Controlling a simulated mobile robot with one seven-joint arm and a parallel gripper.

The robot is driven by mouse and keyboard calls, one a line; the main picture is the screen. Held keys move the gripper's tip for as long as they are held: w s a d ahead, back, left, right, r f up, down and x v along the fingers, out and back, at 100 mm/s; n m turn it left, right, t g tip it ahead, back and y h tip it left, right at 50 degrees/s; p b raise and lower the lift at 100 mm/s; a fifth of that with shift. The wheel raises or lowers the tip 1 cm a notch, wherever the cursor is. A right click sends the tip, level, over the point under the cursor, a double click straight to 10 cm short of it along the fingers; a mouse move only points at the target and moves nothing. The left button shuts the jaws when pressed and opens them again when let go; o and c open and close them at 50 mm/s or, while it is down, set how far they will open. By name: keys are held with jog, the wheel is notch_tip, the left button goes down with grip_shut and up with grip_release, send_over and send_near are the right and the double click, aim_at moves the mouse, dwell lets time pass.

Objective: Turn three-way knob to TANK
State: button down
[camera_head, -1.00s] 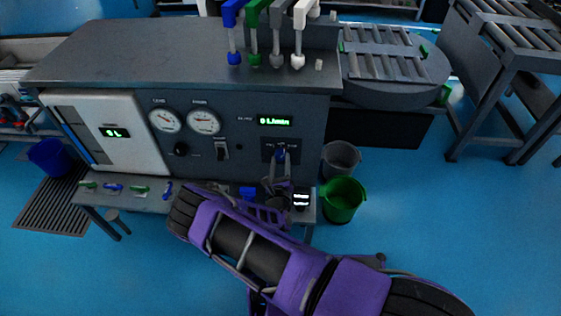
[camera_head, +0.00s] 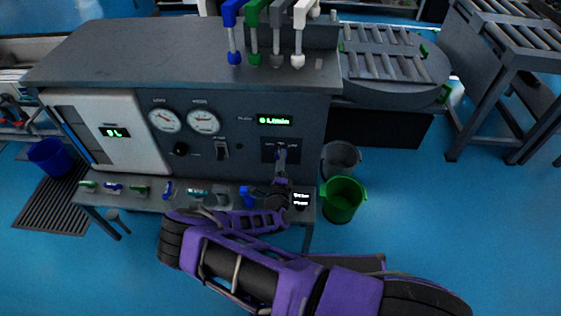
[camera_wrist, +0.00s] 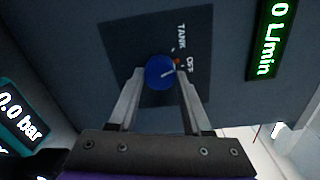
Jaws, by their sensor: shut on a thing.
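The three-way knob is a round blue knob (camera_wrist: 160,72) on a dark square plate (camera_wrist: 128,52) on the panel. The labels TANK and OFF show beside it in the wrist view; a third label is hidden or out of view. A light pointer line on the knob points toward the OFF side. My gripper (camera_wrist: 160,84) has its two fingers on either side of the knob, shut on it. In the head view my gripper (camera_head: 281,160) reaches the plate (camera_head: 270,148) at the panel's right, and it mostly covers the knob.
A green flow display (camera_head: 275,120) reading 0 L/min is above the plate. Two gauges (camera_head: 204,121) and a switch (camera_head: 222,150) are to the left. A shelf with small valves (camera_head: 140,190) juts out below. A green bucket (camera_head: 343,198) stands to the right.

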jog(key=n, duration=0.5)
jog(key=shift+n+h, duration=0.3)
dwell(0.4)
jog(key=shift+c, duration=1.7)
grip_release()
jog(key=shift+s, duration=0.15)
jog(key=s+p, duration=0.1)
jog(key=s, duration=1.6)
jog(key=shift+a+r+p, duration=0.35)
jog(key=shift+a+r, duration=0.05)
